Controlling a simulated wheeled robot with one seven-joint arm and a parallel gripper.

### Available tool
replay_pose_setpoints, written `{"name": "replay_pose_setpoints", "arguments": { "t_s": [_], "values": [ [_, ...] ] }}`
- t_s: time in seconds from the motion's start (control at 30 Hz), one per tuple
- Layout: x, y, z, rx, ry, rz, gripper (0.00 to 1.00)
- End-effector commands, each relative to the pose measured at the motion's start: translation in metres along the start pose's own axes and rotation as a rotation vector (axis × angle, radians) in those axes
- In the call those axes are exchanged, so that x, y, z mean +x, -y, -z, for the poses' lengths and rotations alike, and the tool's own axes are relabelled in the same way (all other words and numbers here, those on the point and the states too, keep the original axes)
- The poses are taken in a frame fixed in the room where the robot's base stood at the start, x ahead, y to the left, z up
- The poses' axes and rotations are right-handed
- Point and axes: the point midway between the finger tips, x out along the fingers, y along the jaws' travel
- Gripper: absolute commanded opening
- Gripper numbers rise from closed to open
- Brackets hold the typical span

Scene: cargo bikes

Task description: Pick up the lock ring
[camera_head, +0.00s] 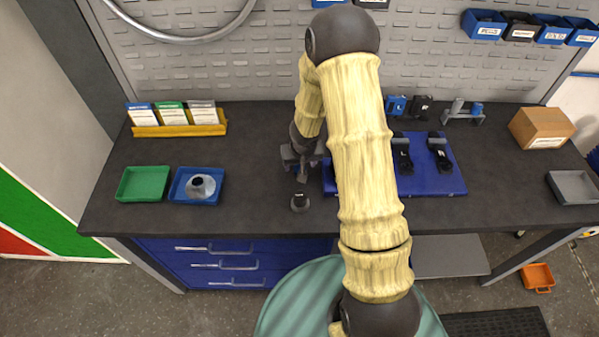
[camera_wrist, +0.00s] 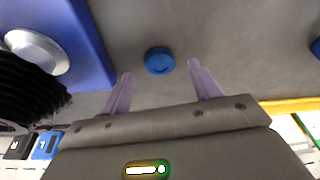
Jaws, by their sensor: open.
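A small round blue piece, which I take to be the lock ring (camera_wrist: 159,61), lies on the dark bench in the wrist view. My gripper (camera_wrist: 160,69) is open, and its two pale purple fingers stand on either side of the piece in that picture. I see no contact, and I cannot tell the height above the bench. In the head view my gripper (camera_head: 302,178) hangs over the bench, left of the blue mat.
The blue mat (camera_head: 440,185) with black parts lies to the right, partly behind my arm. A blue tray (camera_head: 214,196) with a silver part and a green tray (camera_head: 143,184) stand left. A yellow card rack (camera_head: 180,130) is behind. The bench between tray and gripper is clear.

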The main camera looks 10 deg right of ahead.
Motion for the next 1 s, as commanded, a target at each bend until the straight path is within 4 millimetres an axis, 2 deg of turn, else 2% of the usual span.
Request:
{"name": "replay_pose_setpoints", "arguments": {
  "t_s": [0.1, 0.2, 0.77, 1.0],
  "values": [
    [0.019, 0.0, -0.001, 0.001, 0.001, 0.0, 0.62],
    [0.025, 0.0, 0.0, 0.001, 0.0, 0.0, 0.62],
    [0.025, 0.0, 0.0, 0.001, -0.001, 0.0, 0.62],
    [0.025, 0.0, 0.0, 0.001, -0.001, 0.0, 0.17]
  ]
}}
